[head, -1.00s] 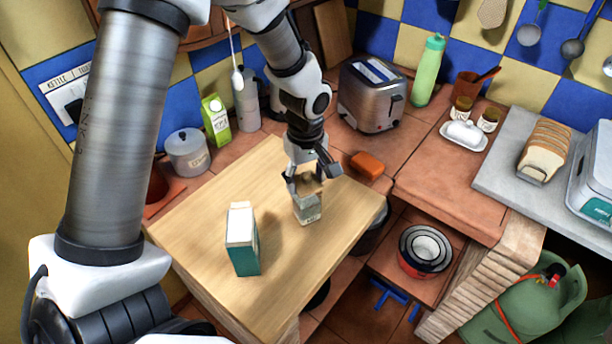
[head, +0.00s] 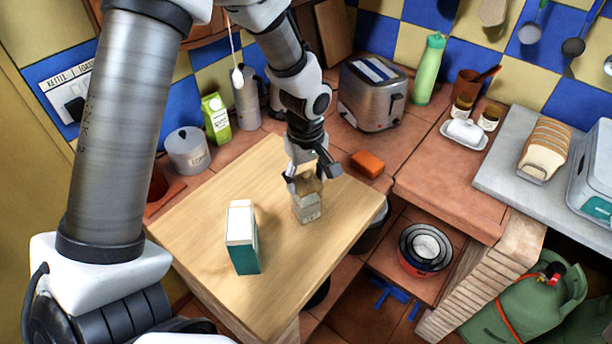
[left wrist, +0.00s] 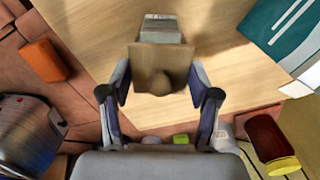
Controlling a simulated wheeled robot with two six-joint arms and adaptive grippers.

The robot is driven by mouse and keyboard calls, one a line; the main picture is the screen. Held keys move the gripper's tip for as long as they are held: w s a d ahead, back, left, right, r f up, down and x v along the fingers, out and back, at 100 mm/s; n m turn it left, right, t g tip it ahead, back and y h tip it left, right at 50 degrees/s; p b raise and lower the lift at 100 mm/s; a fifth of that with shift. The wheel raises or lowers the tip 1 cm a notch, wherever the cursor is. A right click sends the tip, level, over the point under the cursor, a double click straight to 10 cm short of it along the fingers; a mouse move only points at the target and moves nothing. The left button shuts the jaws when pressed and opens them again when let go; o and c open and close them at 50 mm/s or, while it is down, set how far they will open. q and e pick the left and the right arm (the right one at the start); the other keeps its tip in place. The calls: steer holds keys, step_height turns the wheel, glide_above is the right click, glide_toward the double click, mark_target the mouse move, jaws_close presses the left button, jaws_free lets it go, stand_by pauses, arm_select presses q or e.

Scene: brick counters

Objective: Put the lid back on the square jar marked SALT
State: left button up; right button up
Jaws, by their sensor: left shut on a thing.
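The pale square jar (head: 306,211) stands on the wooden board in the head view. Its front marking is too small to read. A brown square lid (head: 309,184) with a round knob is at its top. My left gripper (head: 308,178) points down and is shut on this lid. In the left wrist view, the fingers (left wrist: 160,82) are at either side of the lid (left wrist: 160,60), and the jar (left wrist: 162,30) shows past the lid's far edge. I cannot tell whether the lid is seated or just above the rim. My right gripper is not in view.
A teal and white carton (head: 242,238) stands on the board (head: 205,225), left of the jar. An orange block (head: 367,163) lies right of my left gripper, with a toaster (head: 373,95) behind. A round grey container (head: 187,151) stands at the back left. The board's front is clear.

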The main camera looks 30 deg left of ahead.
arm_select(q)
steer(key=shift+f, duration=0.15)
steer(key=o, duration=1.2)
steer(key=shift+c, duration=0.2)
steer(key=shift+o, duration=0.3)
steer(key=shift+o, duration=0.6)
steer(key=shift+r+p, duration=3.05)
steer(key=shift+r, duration=0.5)
jaws_close()
